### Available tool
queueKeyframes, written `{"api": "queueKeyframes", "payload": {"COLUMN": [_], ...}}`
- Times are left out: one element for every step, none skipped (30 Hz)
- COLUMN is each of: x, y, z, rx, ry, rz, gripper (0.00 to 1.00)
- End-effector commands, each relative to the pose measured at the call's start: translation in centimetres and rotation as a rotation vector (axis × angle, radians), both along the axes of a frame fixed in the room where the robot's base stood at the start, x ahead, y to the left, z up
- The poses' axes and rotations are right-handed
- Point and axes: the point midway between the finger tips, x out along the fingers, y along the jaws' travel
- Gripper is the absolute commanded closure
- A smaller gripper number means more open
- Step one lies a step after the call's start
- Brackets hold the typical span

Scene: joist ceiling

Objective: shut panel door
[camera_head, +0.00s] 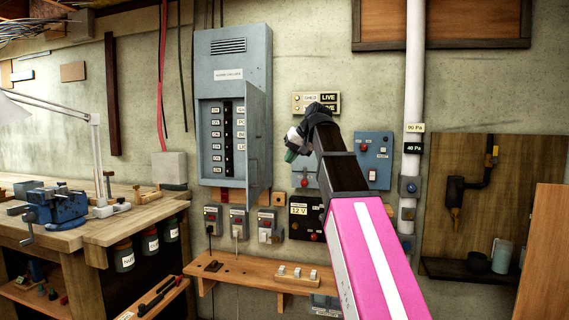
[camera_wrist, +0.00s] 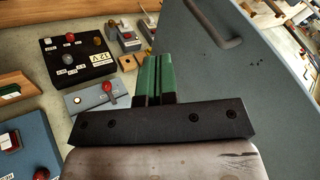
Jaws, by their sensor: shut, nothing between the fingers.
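The grey-blue electrical panel (camera_head: 232,75) hangs on the wall left of centre. Its door (camera_head: 259,140) stands open, swung out from the right side, so the breaker rows inside show. My gripper (camera_head: 291,155) is just right of the door in the head view, with its green fingers pointing left and down. In the wrist view the green fingers (camera_wrist: 158,62) are together and empty. The grey door (camera_wrist: 245,75) fills the right side there, with its bar handle (camera_wrist: 218,25) beyond the fingertips. I cannot tell whether the fingers touch the door.
A blue control box (camera_head: 372,150) is on the wall behind my arm. A black 12 V box (camera_head: 303,212) and several small switch boxes sit below the panel. A wooden shelf (camera_head: 240,272) juts out lower down. A workbench with a blue vise (camera_head: 60,208) stands at left.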

Motion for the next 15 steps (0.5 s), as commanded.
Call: {"api": "queueKeyframes", "payload": {"x": [0.2, 0.4, 0.7, 0.9, 1.1, 1.4, 1.6, 1.8, 2.1, 2.3, 2.5, 2.8, 3.0, 3.1, 3.1], "y": [0.5, 0.7, 1.0, 1.3, 1.6, 1.9, 2.2, 2.5, 2.8, 3.0, 3.3, 3.6, 3.9, 4.2, 4.9], "z": [-0.8, -1.2, -1.8, -2.3, -2.7, -3.3, -3.7, -4.2, -4.8, -5.2, -5.6, -6.2, -6.6, -7.0, -6.8], "rx": [0.000, 0.001, 0.000, 0.000, 0.000, 0.001, 0.000, 0.000, 0.000, 0.000, -0.001, -0.001, -0.001, -0.001, 0.000], "ry": [0.001, 0.001, 0.002, 0.002, 0.002, 0.001, 0.002, 0.002, 0.001, 0.001, 0.001, 0.001, 0.001, 0.001, -0.001], "rz": [0.000, 0.001, 0.001, 0.001, 0.001, 0.001, 0.001, 0.001, 0.000, 0.000, 0.000, 0.000, 0.000, 0.000, 0.002], "gripper": [1.00, 1.00, 1.00, 1.00, 1.00, 1.00, 1.00, 1.00, 1.00, 1.00, 1.00, 1.00, 1.00, 1.00, 1.00]}}
